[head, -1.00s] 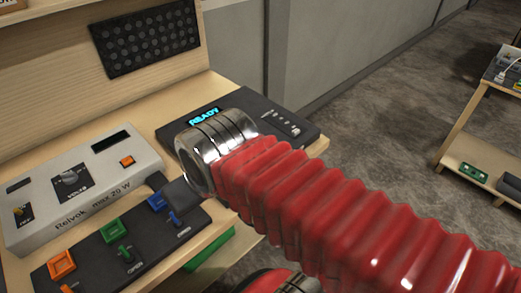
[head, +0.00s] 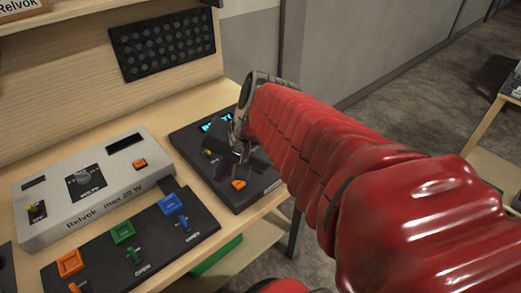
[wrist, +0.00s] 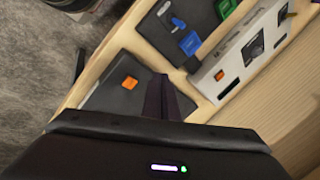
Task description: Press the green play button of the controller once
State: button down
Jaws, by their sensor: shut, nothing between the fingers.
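The black controller (head: 188,140) lies on the wooden bench, with a lit blue display (head: 215,122) partly covered by my arm. An orange button (head: 239,184) sits at its near end; the controller also shows in the wrist view (wrist: 112,92) with its orange button (wrist: 130,82). I cannot make out a green play button on it; my gripper and arm hide part of its face. My gripper (head: 238,158) is shut and empty, pointing down over the controller. Its dark fingers also show in the wrist view (wrist: 160,82). Whether they touch the controller is unclear.
A grey Relvok supply box (head: 125,195) stands left of the controller. In front of it lies a black switch panel (head: 150,243) with orange, green and blue square parts and levers. A dark perforated panel (head: 165,45) is on the back board. Floor lies right of the bench.

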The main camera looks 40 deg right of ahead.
jog(key=w+d+m+t, duration=0.3)
jog(key=d+m, duration=1.1)
jog(key=d, duration=0.6)
jog(key=shift+w+d+r+t, duration=0.2)
jog(key=shift+d+t, duration=0.15)
jog(key=shift+t, duration=0.15)
jog(key=shift+f, duration=0.2)
jog(key=shift+f, duration=4.25)
jog(key=shift+f, duration=0.1)
jog(key=shift+f, duration=0.25)
